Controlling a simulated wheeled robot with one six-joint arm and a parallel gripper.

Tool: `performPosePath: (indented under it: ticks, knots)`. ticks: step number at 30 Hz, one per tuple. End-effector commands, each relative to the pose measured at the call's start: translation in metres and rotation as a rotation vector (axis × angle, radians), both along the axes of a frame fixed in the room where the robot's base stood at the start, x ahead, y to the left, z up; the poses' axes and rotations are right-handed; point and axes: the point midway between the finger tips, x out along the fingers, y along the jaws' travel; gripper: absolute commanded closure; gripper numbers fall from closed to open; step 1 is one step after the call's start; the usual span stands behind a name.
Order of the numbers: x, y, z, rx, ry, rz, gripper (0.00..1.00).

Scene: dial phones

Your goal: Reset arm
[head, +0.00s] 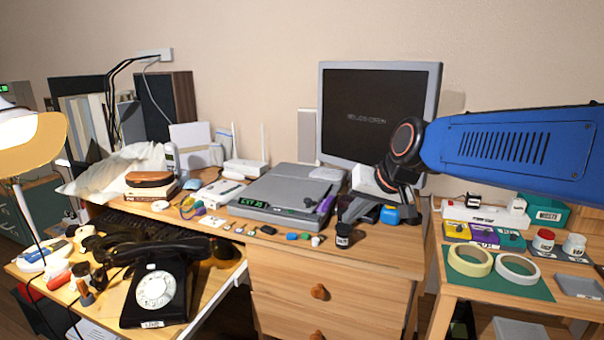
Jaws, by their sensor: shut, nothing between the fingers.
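My gripper (354,212) hangs at the end of my blue arm, which reaches in from the right. It points down and to the left in front of the monitor's lower right corner. Its fingers look shut with nothing between them. It appears over the right part of the wooden desk (345,258), near a dark jar (343,235) and a small blue item (389,215); I cannot tell its height or whether it touches anything. A black dial phone (152,318) with a white dial stands on the lower pull-out surface at the left, its handset lying across the top.
A monitor (350,105) stands at the back. A grey device with a green display (262,205) fills the desk's middle. Small items line the front edge. The right side table (455,308) holds tape rolls (518,268) and jars. A lamp (30,145) stands far left.

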Motion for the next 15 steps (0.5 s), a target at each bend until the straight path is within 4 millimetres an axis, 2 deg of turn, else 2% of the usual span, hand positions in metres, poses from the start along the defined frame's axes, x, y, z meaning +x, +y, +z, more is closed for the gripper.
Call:
performPosePath:
  ticks: [1,6,15]
  knots:
    - [-0.019,-0.016,-0.005,-0.023,0.002,-0.008,1.0]
    - [-0.077,-0.063,-0.029,-0.103,0.022,-0.026,1.0]
    - [-0.18,-0.131,-0.084,-0.241,0.074,-0.067,1.0]
